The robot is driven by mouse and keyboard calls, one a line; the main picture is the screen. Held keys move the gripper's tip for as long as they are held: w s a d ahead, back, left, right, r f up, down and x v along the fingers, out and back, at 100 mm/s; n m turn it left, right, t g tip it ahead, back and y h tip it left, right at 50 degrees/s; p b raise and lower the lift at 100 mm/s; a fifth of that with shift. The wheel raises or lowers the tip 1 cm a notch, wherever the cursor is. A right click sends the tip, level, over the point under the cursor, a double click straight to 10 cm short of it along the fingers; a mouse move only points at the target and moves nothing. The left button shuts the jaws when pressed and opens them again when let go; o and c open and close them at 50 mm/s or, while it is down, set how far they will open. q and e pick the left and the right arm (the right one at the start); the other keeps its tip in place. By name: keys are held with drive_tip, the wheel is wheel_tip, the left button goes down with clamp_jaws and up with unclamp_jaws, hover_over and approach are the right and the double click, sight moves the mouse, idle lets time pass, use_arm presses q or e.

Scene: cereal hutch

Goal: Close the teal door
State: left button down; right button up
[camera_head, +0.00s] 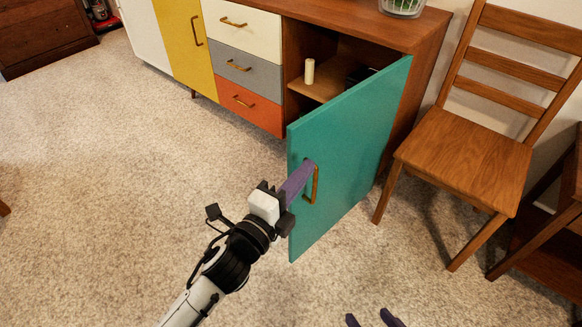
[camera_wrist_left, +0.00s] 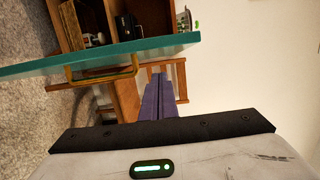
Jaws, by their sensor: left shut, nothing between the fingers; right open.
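The teal door (camera_head: 347,150) stands wide open, swung out from the right end of the wooden cabinet (camera_head: 408,30). Its gold handle (camera_head: 314,184) is on the face toward me. My left gripper (camera_head: 304,168) is shut and empty, its purple fingers overlapping the door face beside the handle in the head view. In the left wrist view the door (camera_wrist_left: 30,68) shows edge-on, with the handle (camera_wrist_left: 102,79) to the left of the purple fingers (camera_wrist_left: 158,75). I cannot tell whether they touch the door. My right gripper (camera_head: 370,319) is open and empty at the bottom edge, mostly out of view.
A wooden chair (camera_head: 468,155) stands close to the right of the door. The open compartment holds a shelf with a cream cylinder (camera_head: 309,71). White, grey and orange drawers (camera_head: 245,68) and a yellow door (camera_head: 185,40) are to the left. Carpet (camera_head: 110,190) at left is clear.

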use_arm(q)
drive_tip(key=shift+w+a, duration=1)
drive_tip(key=shift+a, duration=0.3)
